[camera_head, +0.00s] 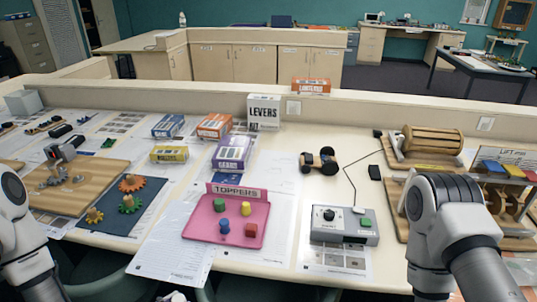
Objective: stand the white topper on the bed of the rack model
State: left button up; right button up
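I cannot make out a white topper. The pink tray labelled TOPPERS (206,239) holds a green topper (219,205), a yellow topper (246,209), a blue topper (223,226) and a red topper (251,230). I cannot tell which model is the rack model. A wooden board with grey gears (101,180) lies at the left, beside my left arm. My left arm comes in at the left edge and my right arm at the lower right; neither gripper's fingers show. A small white part at the bottom edge is too cut off to identify.
A grey control box (344,237) and a small wheeled model (320,161) stand right of the tray. Wooden models, including a drum (431,143), stand at the right. A LEVERS box (263,113) and several other boxes stand behind. A low partition (380,110) closes the back.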

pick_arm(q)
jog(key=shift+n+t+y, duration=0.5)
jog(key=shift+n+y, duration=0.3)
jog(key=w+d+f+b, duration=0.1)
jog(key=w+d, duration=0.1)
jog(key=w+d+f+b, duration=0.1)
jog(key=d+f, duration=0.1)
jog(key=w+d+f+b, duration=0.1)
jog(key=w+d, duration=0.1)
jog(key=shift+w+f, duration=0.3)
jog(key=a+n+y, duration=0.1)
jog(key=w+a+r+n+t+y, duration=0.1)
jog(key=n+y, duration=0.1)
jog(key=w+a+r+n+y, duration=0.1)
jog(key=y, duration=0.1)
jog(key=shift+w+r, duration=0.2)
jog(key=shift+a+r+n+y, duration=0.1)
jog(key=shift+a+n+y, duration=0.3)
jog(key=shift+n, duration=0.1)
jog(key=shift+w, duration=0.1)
